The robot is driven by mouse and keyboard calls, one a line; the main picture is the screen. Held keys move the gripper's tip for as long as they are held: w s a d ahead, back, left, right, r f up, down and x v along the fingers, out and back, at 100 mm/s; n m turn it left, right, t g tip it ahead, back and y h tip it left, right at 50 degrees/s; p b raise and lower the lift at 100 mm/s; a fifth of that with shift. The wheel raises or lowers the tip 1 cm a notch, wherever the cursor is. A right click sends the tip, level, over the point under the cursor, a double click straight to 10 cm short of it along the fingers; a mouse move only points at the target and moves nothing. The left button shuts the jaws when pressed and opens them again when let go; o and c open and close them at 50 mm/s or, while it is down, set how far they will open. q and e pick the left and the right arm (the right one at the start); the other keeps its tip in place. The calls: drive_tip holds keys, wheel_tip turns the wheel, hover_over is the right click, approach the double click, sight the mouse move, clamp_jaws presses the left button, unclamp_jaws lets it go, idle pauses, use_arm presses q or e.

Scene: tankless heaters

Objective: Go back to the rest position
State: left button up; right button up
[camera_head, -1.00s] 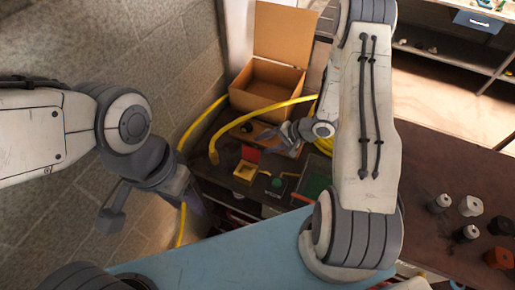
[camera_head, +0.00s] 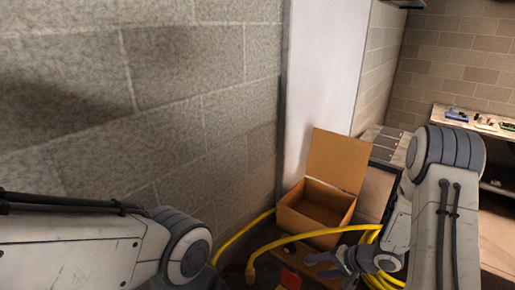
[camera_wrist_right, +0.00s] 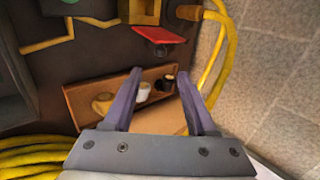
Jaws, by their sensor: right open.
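My right gripper (camera_head: 345,262) is low in the head view, just in front of an open cardboard box. In the right wrist view its two purple-grey fingers (camera_wrist_right: 160,82) are spread apart with nothing between them. Beyond them lies a shallow wooden tray (camera_wrist_right: 90,99) holding a few small items, among them a white one (camera_wrist_right: 143,92) and a black-topped one (camera_wrist_right: 166,84). I cannot tell the gripper's height above the tray. My left arm enters from the left in the head view, but its gripper is out of the frame.
The open cardboard box (camera_head: 318,208) stands by a pale panel. A thick yellow hose (camera_head: 300,238) loops around it, and coils (camera_wrist_right: 35,158) show in the right wrist view. A block wall (camera_head: 150,110) is close on the left.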

drive_tip(key=s+a+r+n+h+b, duration=0.2)
drive_tip(key=a+r+n+h+b, duration=0.35)
drive_tip(key=a+n+b, duration=0.3)
drive_tip(key=s+a+n+g+b, duration=0.2)
drive_tip(key=s+a+n, duration=0.1)
drive_tip(key=s, duration=0.8)
drive_tip(key=s+a+n+g+b, duration=0.3)
drive_tip(key=s+a, duration=0.3)
drive_tip(key=s, duration=0.5)
drive_tip(key=shift+s+n, duration=0.2)
drive_tip(key=shift+n, duration=0.35)
drive_tip(key=shift+r, duration=0.1)
drive_tip(key=shift+c, duration=0.6)
drive_tip(key=shift+d, duration=0.1)
